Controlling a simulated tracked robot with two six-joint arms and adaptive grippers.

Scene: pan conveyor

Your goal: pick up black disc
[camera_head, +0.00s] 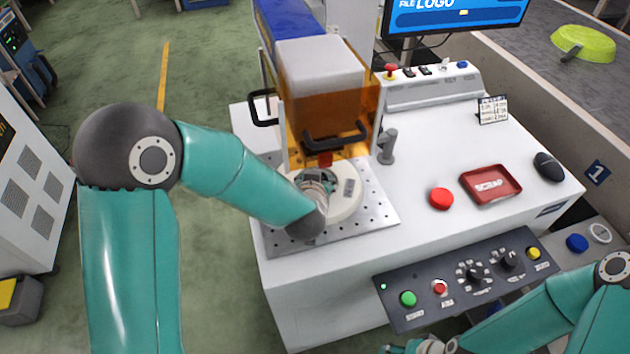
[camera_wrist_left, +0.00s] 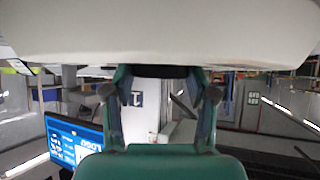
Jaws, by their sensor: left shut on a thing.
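The black disc (camera_wrist_left: 160,71) shows in the left wrist view as a thin dark edge between the fingertips, under a broad pale surface. My left gripper (camera_head: 317,178) reaches under the orange guard of the machine, over a round off-white fixture (camera_head: 346,200). In the left wrist view its two fingers (camera_wrist_left: 160,76) are closed on the disc's sides. In the head view the wrist and gripper hide the disc. My right gripper (camera_head: 405,348) is at the bottom edge, mostly cut off, and its fingers cannot be made out.
The orange guard (camera_head: 340,105) with black handles stands close around the left gripper. A grey post (camera_head: 387,147) is just right of it. A red scrap tray (camera_head: 490,184), a red button (camera_head: 441,198) and a black mouse-like object (camera_head: 548,167) are farther right. The white tabletop between is clear.

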